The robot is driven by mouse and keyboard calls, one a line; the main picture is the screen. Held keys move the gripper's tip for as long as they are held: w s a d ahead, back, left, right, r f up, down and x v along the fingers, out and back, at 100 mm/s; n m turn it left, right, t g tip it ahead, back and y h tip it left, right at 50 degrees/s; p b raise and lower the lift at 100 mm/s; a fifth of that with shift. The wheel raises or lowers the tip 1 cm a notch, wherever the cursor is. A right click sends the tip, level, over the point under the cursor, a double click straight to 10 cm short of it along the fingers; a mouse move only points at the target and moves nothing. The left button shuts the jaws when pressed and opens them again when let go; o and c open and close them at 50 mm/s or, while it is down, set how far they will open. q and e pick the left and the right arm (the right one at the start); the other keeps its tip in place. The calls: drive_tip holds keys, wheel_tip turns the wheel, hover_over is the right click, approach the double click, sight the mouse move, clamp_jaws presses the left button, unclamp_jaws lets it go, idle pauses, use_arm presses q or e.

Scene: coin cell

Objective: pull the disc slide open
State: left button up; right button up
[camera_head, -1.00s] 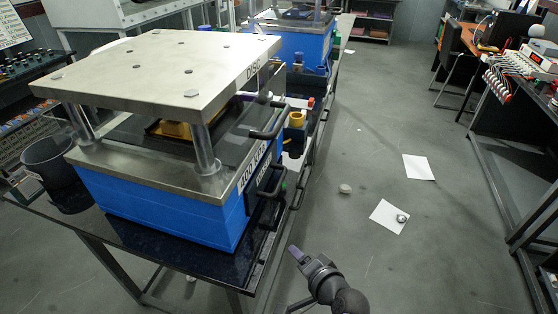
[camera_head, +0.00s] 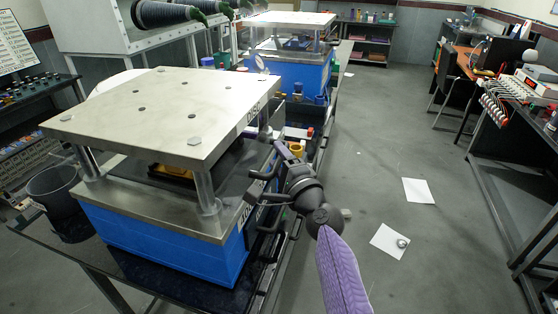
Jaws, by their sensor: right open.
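The blue press (camera_head: 165,248) with a pale top plate (camera_head: 160,112) stands on the dark bench at the left. My wrist partly hides that side of the press. My left gripper is out of view.
A yellow part (camera_head: 297,147) sits on the bench just behind the gripper. A second blue press (camera_head: 290,75) stands farther back. A dark bin (camera_head: 55,190) is at the left. The floor to the right is open, with white sheets (camera_head: 390,242) on it.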

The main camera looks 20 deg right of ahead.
clamp_jaws()
idle(1.0)
drive_tip(key=shift+f, duration=0.1)
idle(0.3)
